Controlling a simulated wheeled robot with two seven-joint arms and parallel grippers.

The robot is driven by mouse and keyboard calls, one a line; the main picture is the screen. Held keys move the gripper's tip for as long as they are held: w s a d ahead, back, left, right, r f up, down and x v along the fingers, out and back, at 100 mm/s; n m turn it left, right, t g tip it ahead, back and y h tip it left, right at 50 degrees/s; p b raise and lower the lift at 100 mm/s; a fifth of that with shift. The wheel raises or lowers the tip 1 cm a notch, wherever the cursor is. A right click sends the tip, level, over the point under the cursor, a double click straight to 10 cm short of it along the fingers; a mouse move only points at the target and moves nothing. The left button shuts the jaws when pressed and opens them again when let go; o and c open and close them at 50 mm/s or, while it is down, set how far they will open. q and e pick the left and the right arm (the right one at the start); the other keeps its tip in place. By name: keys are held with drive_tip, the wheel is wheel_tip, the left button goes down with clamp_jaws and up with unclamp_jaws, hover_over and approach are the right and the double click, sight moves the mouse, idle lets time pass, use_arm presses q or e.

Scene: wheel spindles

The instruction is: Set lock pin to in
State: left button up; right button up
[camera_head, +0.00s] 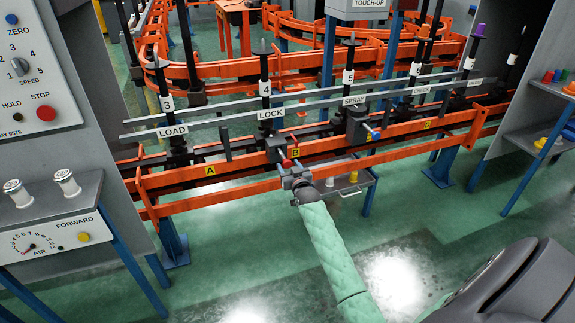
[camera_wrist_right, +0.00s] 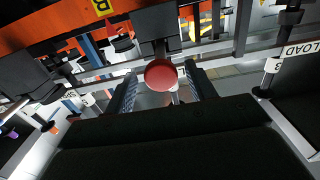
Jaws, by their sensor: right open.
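The lock pin shows as a round red knob (camera_head: 287,163) on the orange rail, below the LOCK sign (camera_head: 271,114) and beside the B label (camera_head: 296,152). In the wrist view the red knob (camera_wrist_right: 160,75) appears between my right fingers, on a dark block; a gap shows on each side of it. My right gripper (camera_head: 289,174) is open at the knob, with the green-sleeved arm behind it. The gripper partly hides the block below the knob. In the wrist view the right gripper (camera_wrist_right: 163,88) has its two ridged fingers apart. My left gripper is out of view.
Dark spindles stand along the orange rails. A blue-ended lever (camera_head: 373,133) sits to the right at the SPRAY station. A small grey shelf (camera_head: 350,184) lies just right of my gripper. A control panel (camera_head: 35,75) stands at the left. Open green floor lies in front.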

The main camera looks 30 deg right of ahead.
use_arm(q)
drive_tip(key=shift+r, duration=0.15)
use_arm(e)
drive_tip(key=shift+x, duration=0.8)
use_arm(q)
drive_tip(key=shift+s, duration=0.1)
